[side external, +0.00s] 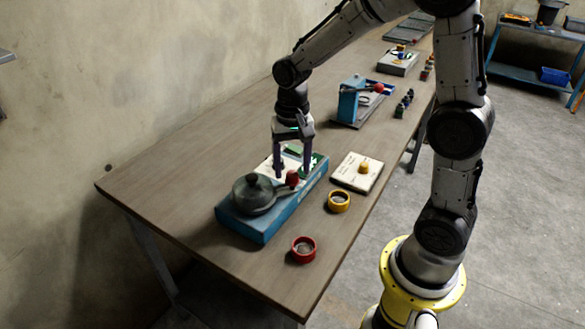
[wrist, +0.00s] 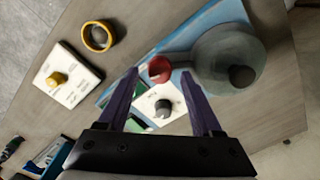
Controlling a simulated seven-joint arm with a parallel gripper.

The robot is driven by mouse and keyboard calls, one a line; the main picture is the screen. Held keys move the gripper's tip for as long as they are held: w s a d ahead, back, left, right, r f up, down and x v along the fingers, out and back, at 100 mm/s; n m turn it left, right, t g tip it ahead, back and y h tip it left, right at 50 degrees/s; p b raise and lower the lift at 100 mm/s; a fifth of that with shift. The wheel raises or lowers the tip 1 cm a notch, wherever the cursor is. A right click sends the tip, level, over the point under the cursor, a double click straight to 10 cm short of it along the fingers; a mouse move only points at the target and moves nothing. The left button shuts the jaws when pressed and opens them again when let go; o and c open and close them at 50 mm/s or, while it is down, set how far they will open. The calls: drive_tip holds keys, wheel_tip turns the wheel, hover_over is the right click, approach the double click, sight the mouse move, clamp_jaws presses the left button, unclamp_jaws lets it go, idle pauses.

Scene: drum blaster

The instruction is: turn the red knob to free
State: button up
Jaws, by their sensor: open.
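The red knob (side external: 292,178) is small and rounded and sits beside a grey-green lidded drum (side external: 256,194) on a blue box (side external: 262,227). In the wrist view the red knob (wrist: 160,69) appears at the end of a short stem from the drum (wrist: 228,58). My gripper (side external: 293,174) is open and points down over the box. In the wrist view the knob shows between the tips of my open gripper (wrist: 160,72). I cannot tell whether the fingertips are level with the knob or above it. No contact is visible.
A white panel with a grey dial (wrist: 163,108) lies on the box. A white plate with a yellow knob (side external: 364,167), a yellow ring (side external: 339,202) and a red ring (side external: 304,250) stand nearby. A blue stand (side external: 351,100) is farther back. The table's near left is clear.

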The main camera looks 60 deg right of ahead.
drive_tip(key=shift+f, duration=0.55)
clamp_jaws()
